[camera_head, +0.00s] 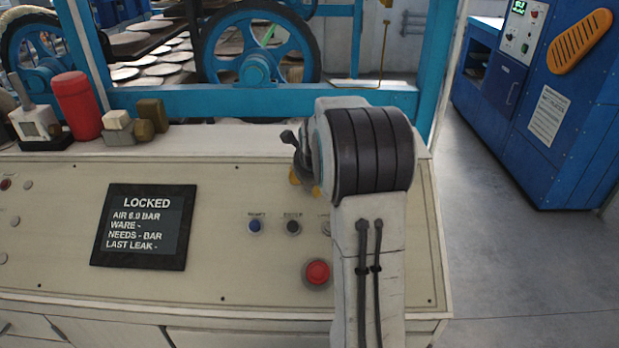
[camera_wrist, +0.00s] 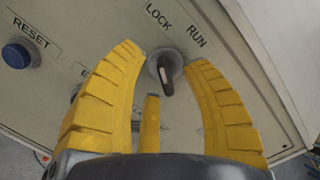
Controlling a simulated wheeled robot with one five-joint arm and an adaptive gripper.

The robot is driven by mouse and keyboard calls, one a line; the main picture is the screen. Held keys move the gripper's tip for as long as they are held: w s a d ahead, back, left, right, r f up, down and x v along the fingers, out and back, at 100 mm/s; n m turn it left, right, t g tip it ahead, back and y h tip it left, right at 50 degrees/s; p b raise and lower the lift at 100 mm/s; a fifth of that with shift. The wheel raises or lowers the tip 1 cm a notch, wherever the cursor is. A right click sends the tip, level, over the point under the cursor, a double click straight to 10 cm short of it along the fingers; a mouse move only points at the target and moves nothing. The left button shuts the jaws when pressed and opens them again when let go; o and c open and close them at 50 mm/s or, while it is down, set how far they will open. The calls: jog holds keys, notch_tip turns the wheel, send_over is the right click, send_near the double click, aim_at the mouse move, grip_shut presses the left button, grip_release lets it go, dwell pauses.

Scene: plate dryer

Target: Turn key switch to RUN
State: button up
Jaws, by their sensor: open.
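The key switch (camera_wrist: 166,74) shows in the wrist view as a round grey collar with a dark key or handle bearing a pale line. The LOCK label is above it and the RUN label above right; its upper end points roughly toward LOCK. My gripper (camera_wrist: 166,56) is open, with yellow fingers on the left and right of the switch and a third below. I cannot tell whether any finger touches it. In the head view my arm hides the switch, and only bits of my gripper (camera_head: 304,182) show. The display (camera_head: 145,227) reads LOCKED.
The blue button (camera_head: 255,226), a dark button (camera_head: 293,227) and a red button (camera_head: 317,272) sit on the sloped panel near my arm. A red cylinder (camera_head: 77,105) and small items stand on the ledge. A blue wheel (camera_head: 258,52) is behind. Floor is clear at right.

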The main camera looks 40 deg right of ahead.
jog(key=shift+w+d+f, duration=0.1)
jog(key=shift+w+f, duration=0.1)
jog(key=shift+f, duration=0.15)
grip_shut()
dwell(0.4)
